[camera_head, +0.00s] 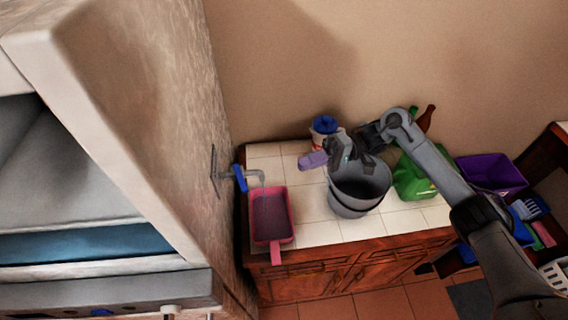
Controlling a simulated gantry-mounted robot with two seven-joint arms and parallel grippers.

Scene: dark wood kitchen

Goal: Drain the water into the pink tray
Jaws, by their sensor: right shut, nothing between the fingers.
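The pink tray (291,222) sits on the left end of the white tiled counter, its handle pointing toward the front edge. Its inside looks dull dark pink; I cannot tell whether it holds water. A wall tap (258,174) with a blue handle (240,178) reaches out above the tray's back edge. My right gripper (336,156) is shut and empty above the back left of a grey bucket (356,208), right of the tray. It partly hides the bucket's rim. My left gripper is not in view.
A purple block (313,160) shows beside my right gripper; its contact is unclear. A blue-topped container (324,125) stands behind. A green jug (414,180), a brown bottle (427,117) and a purple bin (492,172) are to the right. Bare tiles (312,205) lie between tray and bucket.

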